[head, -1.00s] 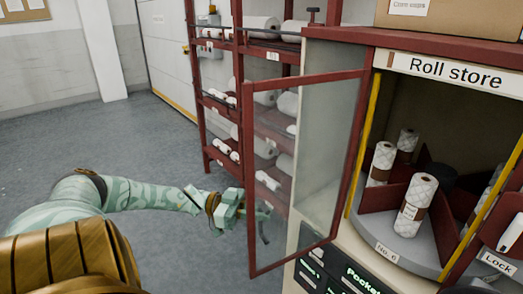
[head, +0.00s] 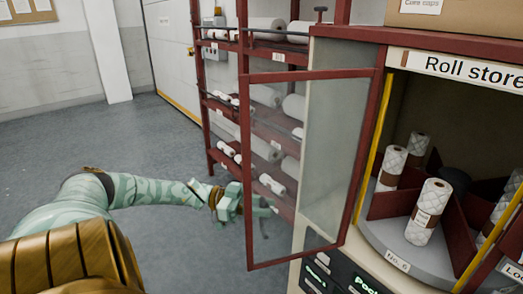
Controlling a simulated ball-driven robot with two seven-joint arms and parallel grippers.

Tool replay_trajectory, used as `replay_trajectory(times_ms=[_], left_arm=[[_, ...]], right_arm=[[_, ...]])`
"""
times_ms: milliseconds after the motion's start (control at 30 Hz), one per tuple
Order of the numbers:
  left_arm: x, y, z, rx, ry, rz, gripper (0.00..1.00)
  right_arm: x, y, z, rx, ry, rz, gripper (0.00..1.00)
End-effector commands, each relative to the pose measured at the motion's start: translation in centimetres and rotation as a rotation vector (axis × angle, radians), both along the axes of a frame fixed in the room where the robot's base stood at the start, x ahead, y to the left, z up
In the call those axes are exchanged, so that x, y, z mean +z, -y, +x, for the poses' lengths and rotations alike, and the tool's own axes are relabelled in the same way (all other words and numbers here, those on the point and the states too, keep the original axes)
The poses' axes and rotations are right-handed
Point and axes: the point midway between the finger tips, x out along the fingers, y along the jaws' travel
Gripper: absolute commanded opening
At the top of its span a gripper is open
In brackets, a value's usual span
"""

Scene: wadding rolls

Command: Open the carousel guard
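The carousel guard (head: 312,75) is a red-framed clear door. It stands swung open to the left of the roll store opening, hinged on the cabinet's red edge. My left gripper (head: 262,208) is at the guard's free left edge, low down. Its fingers show partly through the clear pane, and I cannot tell whether they touch the frame or are shut. Inside the roll store, the carousel (head: 384,238) carries white wadding rolls (head: 427,212) between red dividers. My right gripper is not in view.
A red rack (head: 205,95) with several white rolls stands behind the guard. A yellow strip (head: 372,140) edges the store opening. A cardboard box (head: 460,14) sits on top of the cabinet. The grey floor at left is clear.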

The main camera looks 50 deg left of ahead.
Motion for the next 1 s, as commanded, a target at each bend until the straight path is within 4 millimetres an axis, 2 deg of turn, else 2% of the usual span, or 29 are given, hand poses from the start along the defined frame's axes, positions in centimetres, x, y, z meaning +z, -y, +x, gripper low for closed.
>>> replay_trajectory(times_ms=[267, 367, 467, 800, 1000], left_arm=[[0.0, -0.1, -0.1, 0.0, 0.001, -0.001, 0.29], [0.0, -0.7, -0.5, 0.001, -0.001, 0.001, 0.29], [0.0, -2.2, -1.6, 0.002, -0.002, 0.002, 0.29], [-0.3, -9.4, -7.0, 0.003, -0.004, 0.003, 0.29], [-0.3, -12.1, -9.1, 0.0, -0.003, 0.003, 0.29]], right_arm=[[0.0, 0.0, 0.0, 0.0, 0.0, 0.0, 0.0], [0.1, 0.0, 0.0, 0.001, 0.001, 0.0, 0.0], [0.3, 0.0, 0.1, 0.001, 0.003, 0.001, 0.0], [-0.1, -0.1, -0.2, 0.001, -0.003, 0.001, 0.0], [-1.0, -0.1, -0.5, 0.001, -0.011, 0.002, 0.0]])
